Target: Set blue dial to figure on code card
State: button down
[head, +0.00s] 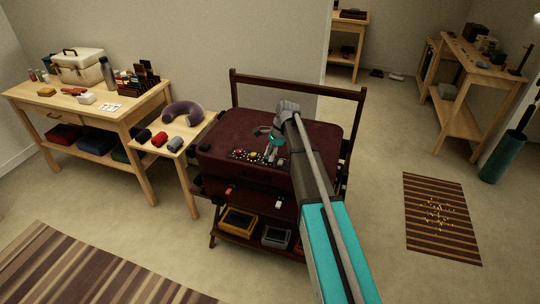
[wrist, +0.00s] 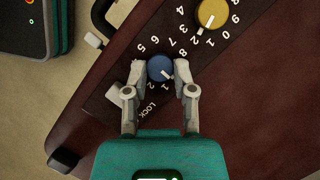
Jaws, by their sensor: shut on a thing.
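The blue dial (wrist: 159,67) sits on the dark lock strip of the maroon suitcase (wrist: 235,115). My gripper (wrist: 161,75) is shut on it, one finger on each side. The dial's white mark points to the lower right, towards the printed 1. The fingers hide part of the number ring. In the head view, my gripper (head: 274,151) is down at the dial strip on the suitcase (head: 310,133), and I cannot make out the blue dial there. White cards (head: 111,107) lie on the left table; whether one is the code card I cannot tell, and no figure is readable.
A yellow dial (wrist: 212,13) is up and right of the blue one. The suitcase lies on a wooden rack (head: 233,92). A side table (head: 171,146) with a purple neck pillow (head: 183,113) stands close on the left.

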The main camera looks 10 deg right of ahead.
jog(key=shift+n, duration=0.4)
jog(key=n+g, duration=0.1)
jog(key=n, duration=0.1)
jog(key=n+g+h, duration=0.1)
jog(key=n, duration=0.1)
jog(key=shift+w+a+n, duration=0.15)
jog(key=shift+w+n, duration=0.05)
jog(key=shift+n, duration=0.2)
jog(key=n+h, duration=0.1)
jog(key=n, duration=0.1)
jog(key=n+g+h, duration=0.1)
jog(key=n, duration=0.2)
jog(key=shift+a+n, duration=0.15)
jog(key=shift+n, duration=0.15)
jog(key=n+h, duration=0.1)
jog(key=n, duration=0.1)
jog(key=n+h, duration=0.1)
jog(key=n, duration=0.2)
jog(key=shift+a, duration=0.15)
jog(key=n+h, duration=0.1)
jog(key=n, duration=0.4)
jog(key=shift+s+h, duration=0.1)
jog(key=shift+h, duration=0.3)
jog(key=shift+t, duration=0.3)
jog(key=shift+c, duration=2.2)
grip_release()
